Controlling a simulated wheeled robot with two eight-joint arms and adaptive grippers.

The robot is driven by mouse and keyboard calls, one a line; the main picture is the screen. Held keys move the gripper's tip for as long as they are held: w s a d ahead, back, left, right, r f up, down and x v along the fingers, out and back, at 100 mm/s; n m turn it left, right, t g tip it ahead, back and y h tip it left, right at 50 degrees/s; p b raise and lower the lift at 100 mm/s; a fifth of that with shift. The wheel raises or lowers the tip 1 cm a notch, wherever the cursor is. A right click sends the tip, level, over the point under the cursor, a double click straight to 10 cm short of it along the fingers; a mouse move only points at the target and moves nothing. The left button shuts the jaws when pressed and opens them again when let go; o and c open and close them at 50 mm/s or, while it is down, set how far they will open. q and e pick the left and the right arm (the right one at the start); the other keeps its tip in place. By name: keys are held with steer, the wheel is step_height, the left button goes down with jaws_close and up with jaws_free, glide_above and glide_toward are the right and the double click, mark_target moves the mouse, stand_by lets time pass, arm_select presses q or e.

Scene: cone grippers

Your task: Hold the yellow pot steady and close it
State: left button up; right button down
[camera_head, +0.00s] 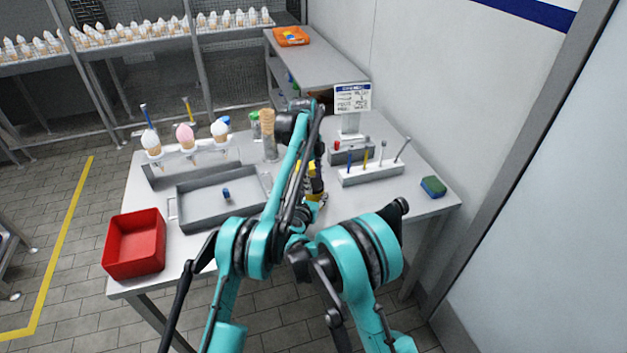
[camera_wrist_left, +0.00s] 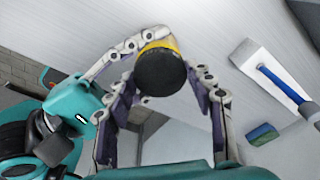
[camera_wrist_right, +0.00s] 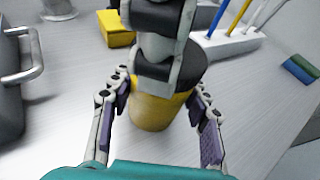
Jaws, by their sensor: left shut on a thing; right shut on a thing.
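The yellow pot (camera_wrist_right: 152,108) stands upright on the table in the right wrist view. My right gripper (camera_wrist_right: 157,96) is shut on it, with one finger on each side. A black round lid (camera_wrist_left: 160,72) lies over the pot in the left wrist view, with a yellow edge showing behind it. My left gripper (camera_wrist_left: 170,58) is shut on the lid, its fingertips at opposite sides. In the right wrist view dark and grey parts of my left gripper cover part of the lid, so I cannot tell whether it is fully seated. In the head view my arms hide most of the pot.
A grey tray (camera_head: 188,209) and a red bin (camera_head: 135,243) are at the left. A cone holder (camera_head: 165,160) stands behind the tray. A tool rack (camera_head: 370,177), a sign (camera_head: 352,98) and a sponge (camera_head: 433,187) are at the right. A yellow block (camera_wrist_right: 115,28) stands behind the pot.

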arm_select(q)
steer(key=o, duration=0.7)
steer(key=o, duration=0.6)
steer(key=shift+c, duration=0.2)
arm_select(e)
steer(key=c, duration=0.7)
jaws_free()
steer(key=v, duration=1.2)
steer(key=shift+f, duration=0.1)
